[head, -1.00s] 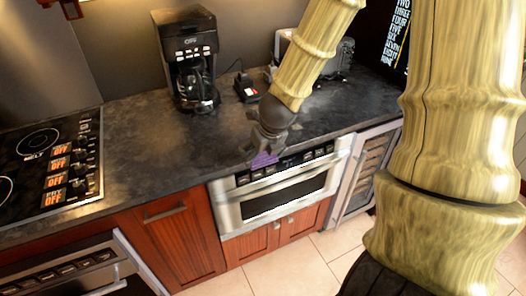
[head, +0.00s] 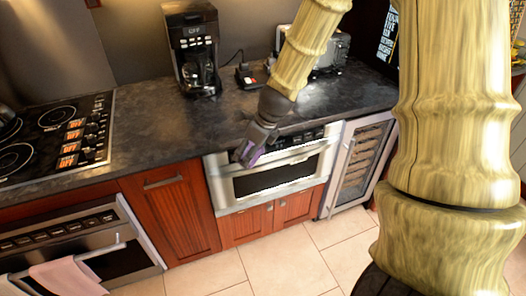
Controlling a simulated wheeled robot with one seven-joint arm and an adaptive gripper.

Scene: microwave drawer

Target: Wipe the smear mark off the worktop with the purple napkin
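My gripper (head: 248,152) is at the front edge of the dark worktop (head: 150,130), by the upper left corner of the microwave drawer. The purple napkin (head: 256,142) shows between its dark fingers, and the fingers look shut on it. Most of the napkin is hidden by the fingers. I cannot tell whether the napkin touches the worktop edge or hangs in front of it. I cannot make out the smear mark; the worktop shows mottled grey and pale glare.
A coffee maker (head: 193,50) stands at the back of the worktop, with a small black device (head: 247,76) beside it. A toaster (head: 330,52) is behind my arm. The cooktop (head: 60,135) is left. The steel microwave drawer (head: 270,178) is below the edge.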

